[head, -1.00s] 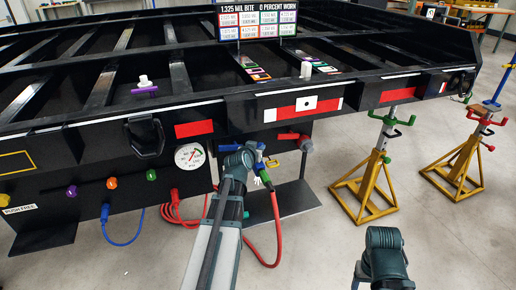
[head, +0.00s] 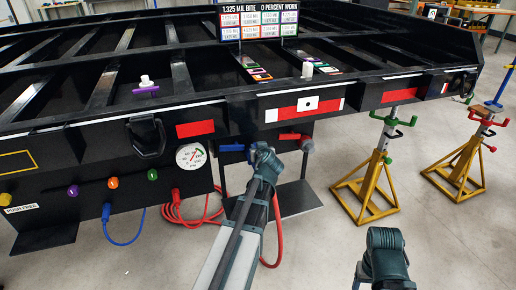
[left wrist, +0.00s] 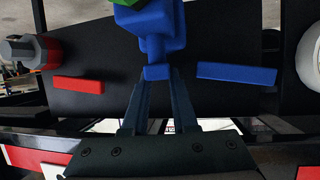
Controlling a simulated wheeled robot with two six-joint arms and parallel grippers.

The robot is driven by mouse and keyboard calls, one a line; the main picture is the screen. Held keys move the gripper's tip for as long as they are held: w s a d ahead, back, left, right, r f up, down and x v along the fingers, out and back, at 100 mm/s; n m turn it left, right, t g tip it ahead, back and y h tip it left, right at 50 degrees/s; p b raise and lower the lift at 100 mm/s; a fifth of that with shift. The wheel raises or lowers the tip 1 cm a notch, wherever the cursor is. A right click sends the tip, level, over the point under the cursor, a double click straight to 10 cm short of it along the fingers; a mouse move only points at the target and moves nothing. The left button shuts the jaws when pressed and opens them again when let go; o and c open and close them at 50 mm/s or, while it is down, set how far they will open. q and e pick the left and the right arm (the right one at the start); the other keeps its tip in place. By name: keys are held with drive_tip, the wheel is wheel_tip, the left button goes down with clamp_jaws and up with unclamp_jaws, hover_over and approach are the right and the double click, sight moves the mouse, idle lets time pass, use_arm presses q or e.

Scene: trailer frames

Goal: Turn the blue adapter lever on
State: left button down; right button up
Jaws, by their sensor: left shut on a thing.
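The blue adapter (left wrist: 150,25) is in the upper middle of the left wrist view, with a green part at its top edge. A small blue block, apparently the end of its lever (left wrist: 157,72), sits between my left fingertips. My left gripper (left wrist: 157,80) is shut on it.
A blue bar (left wrist: 237,73) and a red bar (left wrist: 78,84) flank the adapter on the panel. A round gauge (head: 190,157) is to the left. Red hoses (head: 180,210) hang below. Yellow stands (head: 366,185) are at the right. The floor between is clear.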

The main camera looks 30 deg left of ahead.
use_arm(q)
drive_tip(key=shift+n+g+y, duration=0.6)
drive_tip(key=shift+n+g, duration=0.1)
drive_tip(key=shift+n, duration=0.2)
drive_tip(key=shift+s, duration=0.15)
drive_tip(key=c, duration=0.7)
unclamp_jaws()
drive_tip(key=p+v, duration=0.5)
drive_tip(key=v, duration=0.8)
drive_tip(key=shift+s+d+r, duration=0.1)
drive_tip(key=shift+d, duration=0.2)
